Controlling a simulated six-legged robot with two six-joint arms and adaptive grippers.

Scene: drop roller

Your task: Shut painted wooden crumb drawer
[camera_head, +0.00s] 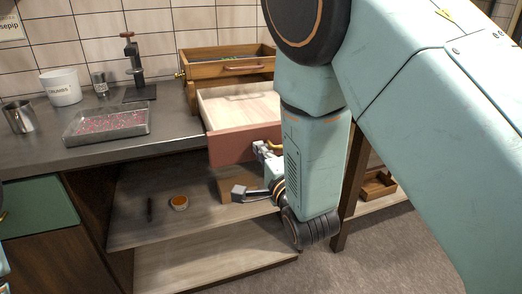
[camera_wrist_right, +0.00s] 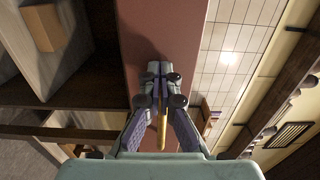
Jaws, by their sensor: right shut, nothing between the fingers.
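The painted drawer (camera_head: 230,149) has a dull red front and a pale wooden inside. It stands pulled out below the worktop's right end, and its inside looks empty. My right gripper (camera_head: 262,150) is at the right part of the drawer front. In the right wrist view my right gripper (camera_wrist_right: 160,70) is shut and empty, its tips at the red drawer front (camera_wrist_right: 165,30). I cannot tell if they touch it. A brass handle (camera_wrist_right: 161,132) shows between the finger links. My right arm hides the drawer's right end in the head view. My left gripper is out of view.
A wooden box (camera_head: 228,68) with a copper-coloured handle stands above the drawer. A tray of pink crumbs (camera_head: 107,124), a white tub (camera_head: 61,87) and a metal cup (camera_head: 20,117) stand on the worktop.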

